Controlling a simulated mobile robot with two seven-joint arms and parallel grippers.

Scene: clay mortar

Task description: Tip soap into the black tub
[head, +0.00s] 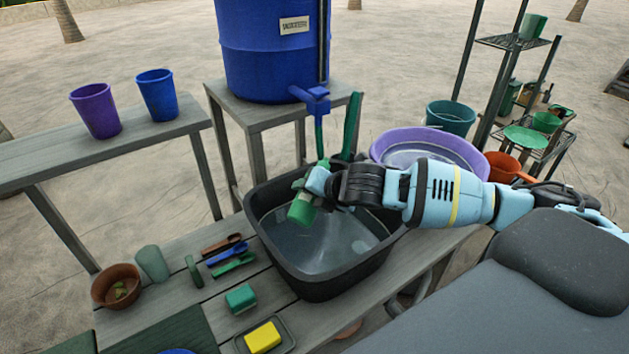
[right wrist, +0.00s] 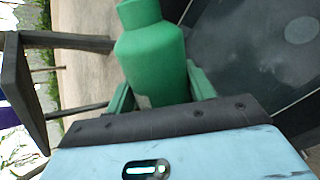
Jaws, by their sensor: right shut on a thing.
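The black tub (head: 283,268) stands on the slatted bench with greyish liquid inside. My right gripper (head: 316,188) is over the tub's left part, shut on a green soap bottle (head: 301,210). The bottle is tilted, its lower end hanging over the liquid; I cannot make out any soap flowing. In the right wrist view the bottle (right wrist: 152,62) sits between the fingers, and the tub (right wrist: 265,60) is at the right. My left gripper is not in view.
A blue barrel (head: 270,50) with a blue tap (head: 314,97) stands behind the tub. A purple basin (head: 455,143) is to its right.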

